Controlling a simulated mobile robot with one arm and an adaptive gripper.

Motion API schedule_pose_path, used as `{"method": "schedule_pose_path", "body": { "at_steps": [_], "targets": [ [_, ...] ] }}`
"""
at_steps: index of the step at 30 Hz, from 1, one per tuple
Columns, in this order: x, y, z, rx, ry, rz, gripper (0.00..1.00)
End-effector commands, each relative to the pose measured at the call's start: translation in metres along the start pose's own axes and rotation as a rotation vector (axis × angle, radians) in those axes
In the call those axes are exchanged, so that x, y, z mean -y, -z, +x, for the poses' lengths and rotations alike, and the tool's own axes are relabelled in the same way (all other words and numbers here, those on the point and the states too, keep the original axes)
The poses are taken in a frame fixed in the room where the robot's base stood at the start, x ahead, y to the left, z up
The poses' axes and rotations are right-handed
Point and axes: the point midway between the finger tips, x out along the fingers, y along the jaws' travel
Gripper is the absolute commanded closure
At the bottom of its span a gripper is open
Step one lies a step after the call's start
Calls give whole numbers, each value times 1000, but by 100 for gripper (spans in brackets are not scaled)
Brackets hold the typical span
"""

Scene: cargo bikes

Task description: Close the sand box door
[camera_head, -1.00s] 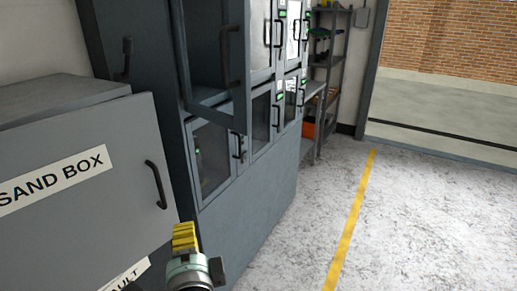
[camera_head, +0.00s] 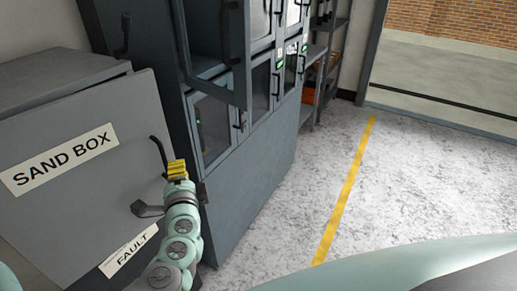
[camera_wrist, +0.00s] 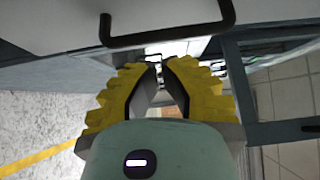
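The sand box door (camera_head: 95,190) is a grey panel with a white SAND BOX label, at the left of the head view. It stands ajar, its right edge out from the box body (camera_head: 55,80). Its dark bar handle (camera_head: 158,152) is near that right edge. My gripper (camera_head: 177,167), with yellow fingers, is at the handle's lower end in the head view. In the wrist view my gripper (camera_wrist: 160,68) has a narrow gap between its fingertips and nothing held there. A dark handle (camera_wrist: 165,38) crosses above the fingertips, not between them. Contact cannot be told.
A grey cabinet (camera_head: 250,205) with glass doors stands right of the box; one upper door (camera_head: 240,55) sticks out. A white FAULT label (camera_head: 130,250) is low on the left. A shelf rack (camera_head: 335,45) stands behind. The speckled floor (camera_head: 300,190) with a yellow line is clear.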

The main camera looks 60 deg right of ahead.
Motion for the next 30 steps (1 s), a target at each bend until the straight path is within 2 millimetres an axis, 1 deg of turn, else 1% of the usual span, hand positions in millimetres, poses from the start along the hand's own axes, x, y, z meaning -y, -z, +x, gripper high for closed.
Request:
{"method": "schedule_pose_path", "body": {
  "at_steps": [1,6,15,18,20,27,30],
  "targets": [
    [1,-4,4,2,1,1,100],
    [-1,-9,8,-1,-2,0,100],
    [-1,-9,8,-1,-2,-1,100],
    [-2,-10,11,8,-1,-1,100],
    [-2,-13,16,25,0,-1,100],
    [-2,-30,51,136,6,-6,100],
    [-2,-37,61,174,3,-3,100]
  ]
}}
